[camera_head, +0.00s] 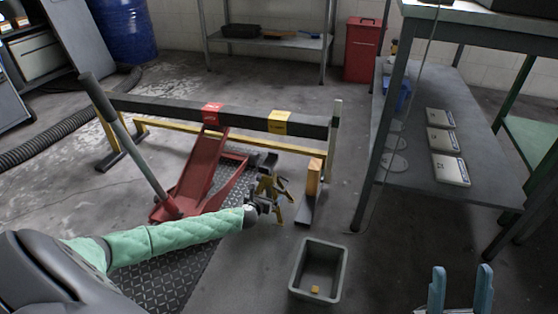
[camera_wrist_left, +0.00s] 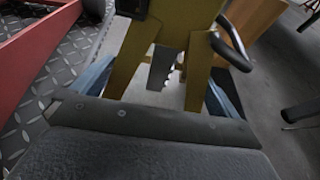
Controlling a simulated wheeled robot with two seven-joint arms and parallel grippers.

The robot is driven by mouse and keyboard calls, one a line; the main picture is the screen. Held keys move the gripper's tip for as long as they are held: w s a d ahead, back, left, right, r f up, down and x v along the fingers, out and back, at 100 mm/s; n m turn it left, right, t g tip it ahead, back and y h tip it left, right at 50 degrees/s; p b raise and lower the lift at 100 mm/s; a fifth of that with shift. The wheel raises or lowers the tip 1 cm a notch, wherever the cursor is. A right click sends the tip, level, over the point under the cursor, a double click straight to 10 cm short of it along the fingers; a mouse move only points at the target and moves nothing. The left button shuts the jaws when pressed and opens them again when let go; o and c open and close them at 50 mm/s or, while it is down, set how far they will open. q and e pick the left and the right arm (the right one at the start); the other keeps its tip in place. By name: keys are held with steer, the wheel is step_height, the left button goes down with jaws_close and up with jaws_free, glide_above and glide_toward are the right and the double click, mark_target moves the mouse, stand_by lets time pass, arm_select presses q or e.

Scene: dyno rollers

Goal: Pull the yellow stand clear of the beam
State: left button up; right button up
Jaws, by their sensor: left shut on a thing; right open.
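The yellow stand (camera_head: 272,186), with a dark top and splayed legs, stands on the near side of the beam in the head view, its top showing below the beam's edge. The beam (camera_head: 245,117) is a long dark bar with red and yellow bands. My left gripper (camera_head: 264,204) is shut on the stand. In the left wrist view the stand (camera_wrist_left: 172,40) fills the space between the blue fingers of my left gripper (camera_wrist_left: 160,88), with its toothed post between the legs. My right gripper (camera_head: 460,290) is open and empty at the lower right.
A red jack (camera_head: 200,172) with a long handle stands left of the stand on a tread plate (camera_head: 172,278). An orange-brown block (camera_head: 314,178) is close on the right. A grey bin (camera_head: 300,270) sits nearer, and a metal table (camera_head: 405,180) stands right.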

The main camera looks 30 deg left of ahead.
arm_select(q)
steer(key=s+d+p, duration=0.2)
steer(key=s+p, duration=0.1)
steer(key=s, duration=0.5)
steer(key=shift+s+d+f, duration=0.2)
steer(key=shift+s+f, duration=0.05)
stand_by(0.4)
steer(key=shift+s+p, duration=0.1)
steer(key=shift+p, duration=0.2)
steer(key=s+d+p, duration=0.1)
steer(key=s+p, duration=0.1)
steer(key=s, duration=0.4)
steer(key=shift+d+p, duration=0.35)
steer(key=shift+p, duration=0.05)
steer(key=o, duration=1.2)
steer(key=p+v, duration=0.3)
steer(key=v, duration=0.4)
steer(key=shift+s+r, duration=0.2)
steer(key=shift+r, duration=0.1)
